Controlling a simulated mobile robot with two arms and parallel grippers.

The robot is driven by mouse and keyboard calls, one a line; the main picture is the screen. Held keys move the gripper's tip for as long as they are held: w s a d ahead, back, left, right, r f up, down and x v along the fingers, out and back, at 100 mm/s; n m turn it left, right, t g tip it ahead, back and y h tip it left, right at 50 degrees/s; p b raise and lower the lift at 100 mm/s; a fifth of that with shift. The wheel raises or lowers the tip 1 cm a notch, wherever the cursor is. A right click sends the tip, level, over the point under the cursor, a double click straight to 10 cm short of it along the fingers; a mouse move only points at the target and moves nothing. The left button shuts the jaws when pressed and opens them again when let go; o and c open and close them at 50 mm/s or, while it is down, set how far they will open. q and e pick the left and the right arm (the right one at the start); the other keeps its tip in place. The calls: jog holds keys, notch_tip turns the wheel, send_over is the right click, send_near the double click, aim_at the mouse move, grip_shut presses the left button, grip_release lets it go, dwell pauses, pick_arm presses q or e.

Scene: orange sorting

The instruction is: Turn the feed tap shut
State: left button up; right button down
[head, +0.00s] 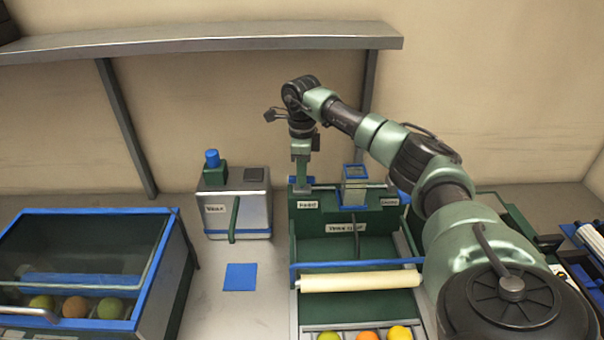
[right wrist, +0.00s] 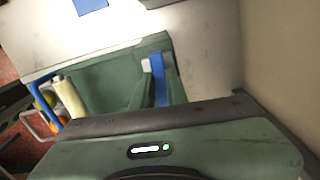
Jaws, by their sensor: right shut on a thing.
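My right gripper (head: 303,188) points straight down at the back left corner of the green sorting machine (head: 327,248). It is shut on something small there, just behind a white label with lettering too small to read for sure. I take the held thing to be the feed tap, but the fingers hide it and its turn position cannot be told. In the right wrist view a green finger-like part and a blue bar (right wrist: 158,80) show close together beyond my wrist housing. My left gripper is not in view.
A clear box with a blue frame (head: 355,187) stands right of the gripper. A grey box (head: 238,208) with a blue knob and green lever stands left. A blue-edged case (head: 92,212) with fruit is farther left. A shelf (head: 200,42) runs above.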

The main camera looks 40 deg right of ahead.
jog(key=m, duration=0.4)
jog(key=shift+r+p, duration=0.1)
jog(key=shift+p, duration=0.3)
jog(key=m, duration=0.4)
jog(key=shift+m+p, duration=0.3)
jog(key=shift+p, duration=0.05)
jog(key=m, duration=0.4)
jog(key=shift+m+p, duration=0.3)
jog(key=shift+p, duration=0.05)
jog(key=shift+m, duration=1.8)
jog(key=shift+w, duration=0.1)
jog(key=c, duration=1.4)
grip_release()
